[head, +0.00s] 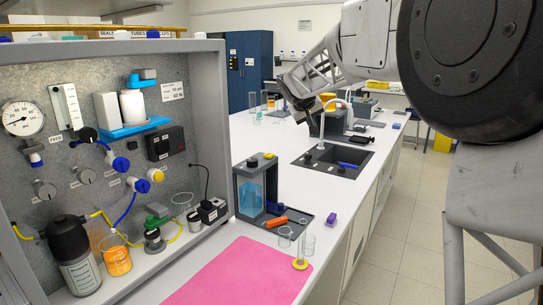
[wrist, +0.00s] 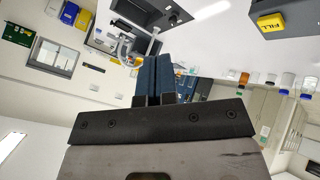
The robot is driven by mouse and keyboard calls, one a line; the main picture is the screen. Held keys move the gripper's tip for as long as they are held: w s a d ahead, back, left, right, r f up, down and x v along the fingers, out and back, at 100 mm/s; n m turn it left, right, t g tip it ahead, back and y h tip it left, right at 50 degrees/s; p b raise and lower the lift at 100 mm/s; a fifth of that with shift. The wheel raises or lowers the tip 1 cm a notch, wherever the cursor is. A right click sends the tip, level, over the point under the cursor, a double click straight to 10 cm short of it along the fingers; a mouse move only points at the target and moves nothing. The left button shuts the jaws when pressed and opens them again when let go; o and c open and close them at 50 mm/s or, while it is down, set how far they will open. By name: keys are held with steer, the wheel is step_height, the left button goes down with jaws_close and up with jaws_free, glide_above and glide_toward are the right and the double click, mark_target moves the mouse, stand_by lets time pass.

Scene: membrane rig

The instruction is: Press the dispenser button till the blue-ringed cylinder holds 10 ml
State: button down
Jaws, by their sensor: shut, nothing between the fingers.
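The dispenser (head: 241,190) is a grey box with a blue-liquid window, standing on the white bench right of the panel rig. A yellow button (head: 268,155) is on its top. In the wrist view the yellow button marked FILL (wrist: 270,22) shows at the upper right, apart from the fingers. A small blue piece (head: 274,208) lies low at the dispenser's foot; I cannot tell whether it is the cylinder's blue ring or read any level. My gripper (head: 308,118) is over the bench behind the dispenser, its fingers (wrist: 160,75) together and empty.
A yellow-based cylinder (head: 301,252) and a clear beaker (head: 285,237) stand by the pink mat (head: 222,275). An orange piece (head: 276,222) lies by the dispenser's dark tray (head: 294,217). A black sink (head: 333,159) with a tap lies beyond. The bench between dispenser and sink is mostly clear.

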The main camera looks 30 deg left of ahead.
steer(key=n+y, duration=0.1)
steer(key=n, duration=0.1)
glide_above(267, 154)
steer(key=f, duration=0.2)
steer(key=shift+s+d+f+t, duration=0.15)
steer(key=shift+s+f+t, duration=0.05)
steer(key=shift+f+t, duration=0.2)
steer(key=shift+f, duration=0.15)
steer(key=shift+f, duration=4.25)
steer(key=shift+f, duration=0.15)
steer(key=shift+f, duration=0.3)
steer(key=shift+f, duration=0.6)
steer(key=shift+r, duration=1)
